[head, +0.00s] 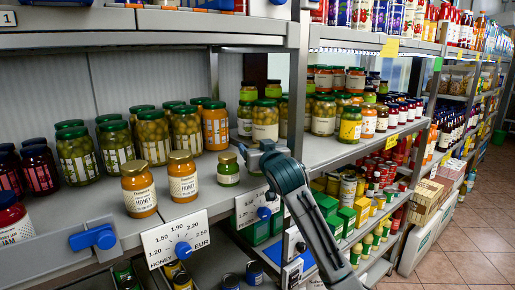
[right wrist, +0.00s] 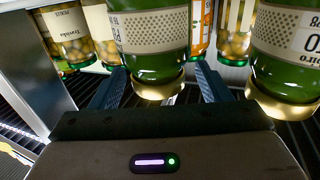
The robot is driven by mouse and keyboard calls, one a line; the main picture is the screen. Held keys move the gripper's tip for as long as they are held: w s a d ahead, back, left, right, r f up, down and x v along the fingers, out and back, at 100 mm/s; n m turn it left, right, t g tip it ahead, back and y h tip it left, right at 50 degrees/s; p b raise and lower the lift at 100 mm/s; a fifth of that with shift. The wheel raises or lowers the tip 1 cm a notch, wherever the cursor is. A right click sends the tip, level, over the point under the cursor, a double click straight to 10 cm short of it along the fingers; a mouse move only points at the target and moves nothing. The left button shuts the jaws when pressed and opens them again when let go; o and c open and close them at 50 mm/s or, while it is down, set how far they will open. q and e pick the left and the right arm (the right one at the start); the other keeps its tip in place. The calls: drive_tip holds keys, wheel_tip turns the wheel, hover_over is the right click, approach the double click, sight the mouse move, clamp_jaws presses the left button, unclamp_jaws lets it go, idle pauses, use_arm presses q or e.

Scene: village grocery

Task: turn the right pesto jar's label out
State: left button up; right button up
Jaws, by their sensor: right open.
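Two green pesto jars with gold lids stand side by side on the middle shelf. The left pesto jar (head: 228,172) shows its light label in the head view; the right wrist view, which is upside down, has it at the right edge (right wrist: 290,40). The right pesto jar (right wrist: 155,35) is mostly hidden behind my right gripper (head: 247,157) in the head view. In the wrist view its patterned label band faces me, with part of the lettering near the edge. My right gripper's open fingers (right wrist: 160,88) are on either side of its lid, apparently with gaps. My left gripper is out of view.
Two honey jars (head: 183,177) stand left of the pesto jars, with olive jars (head: 153,137) behind. Price tags with blue knobs (head: 183,250) line the shelf edge. A shelf post (head: 297,90) stands close to my right gripper.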

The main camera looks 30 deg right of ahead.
drive_tip(key=shift+s, duration=0.15)
drive_tip(key=b+v, duration=0.4)
drive_tip(key=v, duration=0.6)
drive_tip(key=shift+s, duration=0.25)
drive_tip(key=shift+a, duration=0.15)
